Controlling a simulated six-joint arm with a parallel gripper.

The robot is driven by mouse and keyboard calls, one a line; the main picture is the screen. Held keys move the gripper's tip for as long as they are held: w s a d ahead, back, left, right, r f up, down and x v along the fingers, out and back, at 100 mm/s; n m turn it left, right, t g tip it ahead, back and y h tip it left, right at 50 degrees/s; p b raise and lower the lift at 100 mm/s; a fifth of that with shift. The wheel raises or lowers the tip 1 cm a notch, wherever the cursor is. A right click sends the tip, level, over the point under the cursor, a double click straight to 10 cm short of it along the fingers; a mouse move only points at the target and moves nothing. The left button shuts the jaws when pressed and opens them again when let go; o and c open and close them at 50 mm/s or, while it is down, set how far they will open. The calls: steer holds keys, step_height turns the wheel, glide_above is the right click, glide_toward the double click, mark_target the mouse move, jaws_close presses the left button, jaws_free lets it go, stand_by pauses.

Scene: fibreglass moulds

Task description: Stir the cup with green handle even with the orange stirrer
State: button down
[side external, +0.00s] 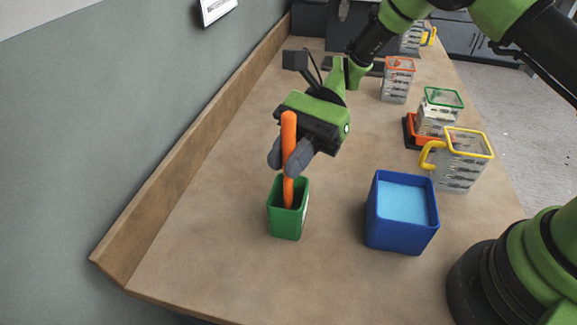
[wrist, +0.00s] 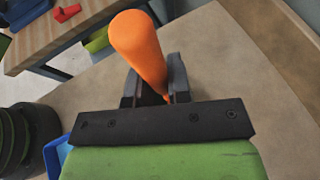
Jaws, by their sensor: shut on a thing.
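The orange stirrer (side external: 288,150) stands nearly upright with its lower end inside a small green holder (side external: 287,223). My gripper (side external: 285,158) is shut on the stirrer above the holder. The stirrer (wrist: 138,48) also shows between the fingers (wrist: 155,92) in the wrist view. A clear cup with a green rim (side external: 437,118) stands on an orange and black base at the right; its handle is not clearly visible. The stirrer's lower tip is hidden by the holder.
A blue container (side external: 402,230) with light blue contents stands right of the holder. A clear cup with yellow rim and handle (side external: 460,165) stands just in front of the green-rimmed cup. An orange-rimmed cup (side external: 397,80) stands farther back. A wooden ledge (side external: 200,130) borders the left.

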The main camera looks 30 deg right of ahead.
mark_target(292, 111)
steer(key=shift+r, duration=3.5)
steer(key=w+d+r+m+t, duration=0.1)
steer(key=w+d+t, duration=0.15)
steer(key=d, duration=0.45)
steer(key=w+d+r+m+t+h, duration=0.1)
steer(key=w+d+m, duration=0.15)
steer(key=d, duration=0.35)
steer(key=w+d+r+t, duration=0.1)
steer(key=w+d+t, duration=0.15)
steer(key=d, duration=0.45)
steer(key=s+d+r+m+t+h, duration=0.1)
steer(key=s+d+m+h, duration=0.15)
steer(key=d, duration=0.65)
steer(key=s+d+r+m+t+h, duration=0.1)
steer(key=d+r+m+t, duration=0.15)
steer(key=d, duration=0.75)
step_height(292, 111, down, 14)
steer(key=shift+f+g, duration=0.2)
steer(key=shift+g, duration=0.15)
steer(key=shift+s, duration=0.1)
steer(key=shift+s+a, duration=0.1)
steer(key=shift+s, duration=0.05)
